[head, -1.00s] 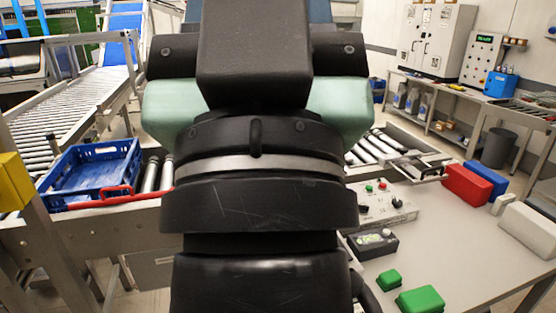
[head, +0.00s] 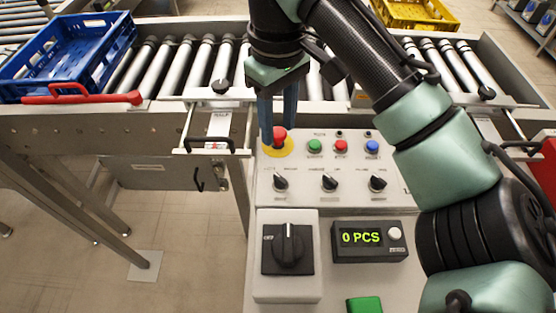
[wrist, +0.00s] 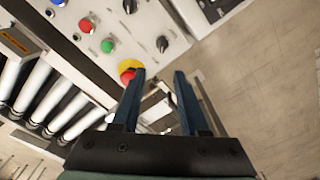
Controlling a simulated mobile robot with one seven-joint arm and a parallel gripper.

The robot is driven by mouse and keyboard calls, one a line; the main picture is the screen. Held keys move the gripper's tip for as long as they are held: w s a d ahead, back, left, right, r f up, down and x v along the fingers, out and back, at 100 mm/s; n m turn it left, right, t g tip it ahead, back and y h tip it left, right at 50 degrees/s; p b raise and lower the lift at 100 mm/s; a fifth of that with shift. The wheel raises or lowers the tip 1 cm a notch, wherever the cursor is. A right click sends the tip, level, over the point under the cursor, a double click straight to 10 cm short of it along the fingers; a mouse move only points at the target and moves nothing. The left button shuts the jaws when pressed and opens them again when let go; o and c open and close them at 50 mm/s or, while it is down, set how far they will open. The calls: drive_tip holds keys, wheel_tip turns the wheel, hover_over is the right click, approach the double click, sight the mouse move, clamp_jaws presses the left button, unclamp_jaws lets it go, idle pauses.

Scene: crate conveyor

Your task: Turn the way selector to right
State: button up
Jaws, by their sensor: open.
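A sloped control panel (head: 330,208) carries three black rotary selectors in a row: left (head: 280,183), middle (head: 329,183) and right (head: 377,183). Their labels are too small to read, so I cannot tell which is the way selector. A larger black rotary switch (head: 289,247) sits on a grey box in front. My gripper (head: 278,128) is open and empty, pointing down above the red emergency button (head: 279,133) at the panel's back left.
Green (head: 314,146), red (head: 340,147) and blue (head: 372,147) buttons line the panel behind the selectors. A counter display (head: 369,240) reads 0 PCS. A roller conveyor runs behind, with a blue crate (head: 70,60) at left and a yellow crate (head: 415,14) at back right.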

sight(277, 175)
wheel_tip(277, 175, down, 13)
drive_tip(key=shift+s+a+r, duration=0.15)
drive_tip(key=shift+r, duration=0.05)
idle(0.3)
clamp_jaws()
